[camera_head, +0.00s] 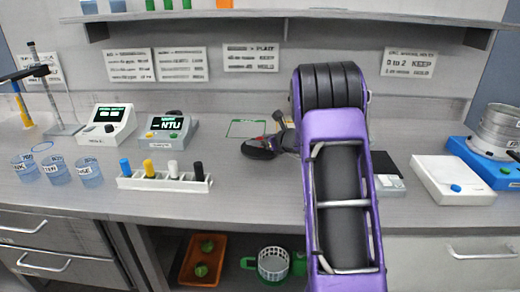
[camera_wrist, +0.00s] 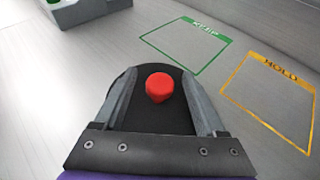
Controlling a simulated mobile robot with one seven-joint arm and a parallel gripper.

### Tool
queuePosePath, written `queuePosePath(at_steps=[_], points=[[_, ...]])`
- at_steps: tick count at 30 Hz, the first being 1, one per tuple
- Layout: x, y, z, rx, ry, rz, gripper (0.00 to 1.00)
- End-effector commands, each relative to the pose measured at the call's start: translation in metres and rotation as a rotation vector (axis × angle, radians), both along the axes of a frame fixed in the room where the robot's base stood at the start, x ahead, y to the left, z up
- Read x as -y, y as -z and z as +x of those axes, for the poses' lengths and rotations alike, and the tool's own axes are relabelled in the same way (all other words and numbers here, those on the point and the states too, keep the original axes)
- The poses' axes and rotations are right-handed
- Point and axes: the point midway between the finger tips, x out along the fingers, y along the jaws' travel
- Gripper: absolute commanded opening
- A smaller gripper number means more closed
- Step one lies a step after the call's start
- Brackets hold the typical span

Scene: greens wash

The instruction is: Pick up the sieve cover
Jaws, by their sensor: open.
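A dark round disc with a red knob, which looks like the sieve cover (camera_wrist: 150,116), lies on the counter in the wrist view. Its red knob (camera_wrist: 159,86) stands between the fingers of my gripper (camera_wrist: 160,75). The fingers are open, one on each side of the knob, with gaps showing. Part of the disc is hidden by the fingers and the gripper body. In the head view the dark disc (camera_head: 258,150) shows at the middle of the counter, partly covered by my gripper (camera_head: 276,142).
A green KEEP outline (camera_wrist: 187,45) and a yellow HOLD outline (camera_wrist: 270,96) lie beyond the disc. A white rack with coloured pegs (camera_head: 165,183) stands to the left. Metal sieves (camera_head: 500,128) sit on a blue base at right. A shelf (camera_head: 290,14) runs above.

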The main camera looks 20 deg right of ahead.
Motion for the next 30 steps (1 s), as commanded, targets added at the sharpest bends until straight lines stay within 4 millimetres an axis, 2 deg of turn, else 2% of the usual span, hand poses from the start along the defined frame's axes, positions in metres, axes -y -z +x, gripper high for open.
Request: queuePosePath(at_steps=[6,18,30], points=[[-0.0001,0.0001,0.0006,0.0,0.0,0.0,0.73],[-0.0002,0.0001,0.0004,0.0,0.0,0.0,0.01],[-0.0001,-0.006,0.0006,0.002,0.0,0.0,0.0]])
